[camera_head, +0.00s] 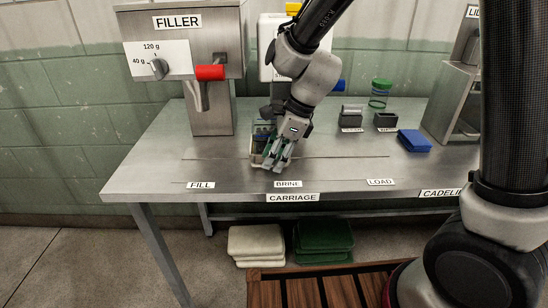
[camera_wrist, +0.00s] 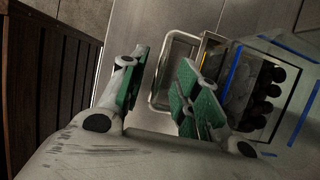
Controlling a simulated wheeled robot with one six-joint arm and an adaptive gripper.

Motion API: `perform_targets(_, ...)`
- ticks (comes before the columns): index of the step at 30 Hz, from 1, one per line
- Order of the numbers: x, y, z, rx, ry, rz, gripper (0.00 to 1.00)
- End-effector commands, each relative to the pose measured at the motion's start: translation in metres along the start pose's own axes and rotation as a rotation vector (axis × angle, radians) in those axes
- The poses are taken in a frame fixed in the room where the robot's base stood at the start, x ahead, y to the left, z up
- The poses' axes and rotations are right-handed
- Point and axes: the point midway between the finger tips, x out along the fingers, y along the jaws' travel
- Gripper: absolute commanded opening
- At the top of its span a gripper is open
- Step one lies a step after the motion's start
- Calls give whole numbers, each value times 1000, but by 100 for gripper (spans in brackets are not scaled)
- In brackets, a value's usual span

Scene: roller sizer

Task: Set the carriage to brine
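The carriage (camera_head: 256,158) sits on the steel table behind the BRINE label (camera_head: 288,184), slightly left of it. My gripper hides part of it. My gripper (camera_head: 272,164) is low over its front side, fingers pointing down. In the wrist view my gripper (camera_wrist: 163,95) has its two green-padded fingers apart, with the carriage's metal loop handle (camera_wrist: 156,92) showing between them. I cannot tell whether the pads touch the handle. Behind the right finger is a clear holder with several dark round pieces (camera_wrist: 262,95). The FILL label (camera_head: 201,185) is left and the LOAD label (camera_head: 380,182) right.
The filler (camera_head: 207,100) with its red handle (camera_head: 210,72) stands at the back left. A green-lidded jar (camera_head: 379,92), small dark blocks (camera_head: 386,121) and a blue folded cloth (camera_head: 414,140) lie to the right.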

Motion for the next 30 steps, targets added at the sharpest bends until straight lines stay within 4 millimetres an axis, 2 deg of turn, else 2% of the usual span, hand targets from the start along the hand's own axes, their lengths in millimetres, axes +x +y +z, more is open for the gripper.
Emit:
perform_targets(5,-30,-1,0,0,-3,-5,32)
perform_targets(12,-83,-1,0,1,-3,-5,32)
perform_targets(16,-104,-1,0,0,-2,-4,32)
perform_targets(21,-116,0,0,1,-1,-1,32)
perform_targets(30,-116,0,0,0,0,0,32)
